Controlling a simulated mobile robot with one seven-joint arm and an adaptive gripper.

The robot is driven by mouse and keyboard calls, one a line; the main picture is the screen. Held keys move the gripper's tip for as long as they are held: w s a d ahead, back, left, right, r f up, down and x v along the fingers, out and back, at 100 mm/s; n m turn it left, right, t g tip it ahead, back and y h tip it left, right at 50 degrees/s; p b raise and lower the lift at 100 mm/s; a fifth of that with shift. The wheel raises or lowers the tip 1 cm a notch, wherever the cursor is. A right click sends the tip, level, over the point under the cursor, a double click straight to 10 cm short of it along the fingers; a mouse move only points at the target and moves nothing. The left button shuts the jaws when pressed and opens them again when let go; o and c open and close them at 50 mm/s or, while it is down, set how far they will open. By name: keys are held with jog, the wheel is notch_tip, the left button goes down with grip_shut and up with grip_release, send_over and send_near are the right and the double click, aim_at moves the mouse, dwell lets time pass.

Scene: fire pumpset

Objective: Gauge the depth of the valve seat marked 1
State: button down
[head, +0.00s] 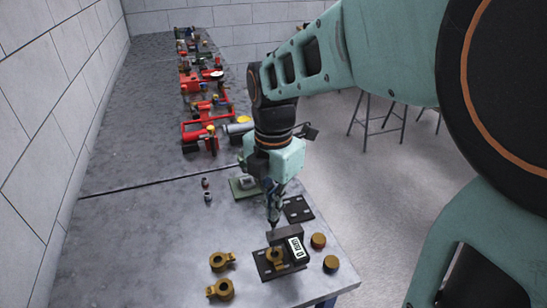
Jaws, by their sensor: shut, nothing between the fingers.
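A depth gauge (296,249) with a dark body and a white digital display stands near the front of the bench. Its display seems to read 0 mm, but it is small. A brass valve body (274,256) sits under and beside the gauge on a dark slotted plate (266,272); the gauge partly hides it. My gripper (274,222) points down with its fingers shut and empty, at the gauge's dark top bar. I cannot tell whether the tips touch it. Two more brass valve bodies (221,261) (220,290) lie to the left. No number 1 is readable.
Two brass caps (318,240) (331,264) stand right of the gauge, near the bench edge. A second dark plate (298,209) and a green plate (237,190) lie behind. Small parts (208,197) stand left. Red pump assemblies (195,135) line the back. The left bench is clear.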

jog(key=shift+f+b, duration=0.9)
jog(key=shift+f, duration=0.45)
jog(key=shift+r, duration=0.15)
dwell(0.3)
notch_tip(320, 180, up, 7)
jog(key=p, duration=0.6)
dwell(0.4)
